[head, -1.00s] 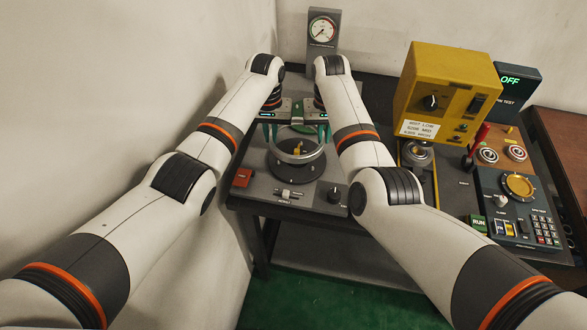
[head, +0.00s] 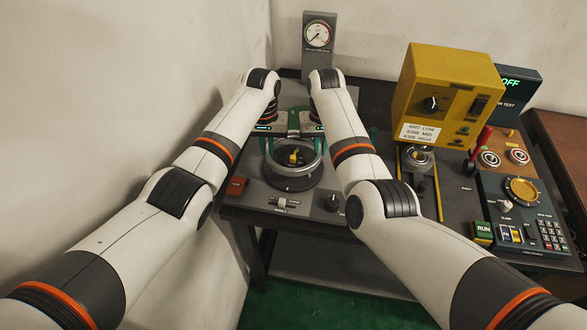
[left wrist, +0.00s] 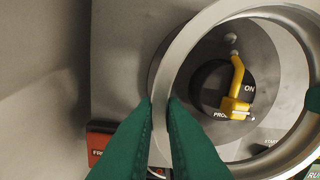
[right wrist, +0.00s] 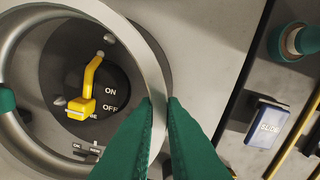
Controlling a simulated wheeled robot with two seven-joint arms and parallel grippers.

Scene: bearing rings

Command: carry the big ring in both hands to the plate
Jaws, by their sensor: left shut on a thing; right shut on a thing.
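The big ring (head: 293,174) is a grey metal hoop, held by both grippers at opposite sides. It appears above a dark round plate (head: 290,185) on the left bench unit, which shows through its opening. A yellow handle (head: 293,156) stands at the plate's middle. My left gripper (left wrist: 160,99) is shut on the ring's left rim, which passes between its green fingers. My right gripper (right wrist: 160,99) is shut on the right rim. In the head view the arms partly hide the fingers. The gap under the ring is hard to judge.
A gauge (head: 318,36) stands behind. A red block (head: 236,187), a slider and a black knob (head: 332,202) sit in front of the round plate. A yellow box (head: 437,90) and control panel (head: 520,205) stand to the right. A wall is close on the left.

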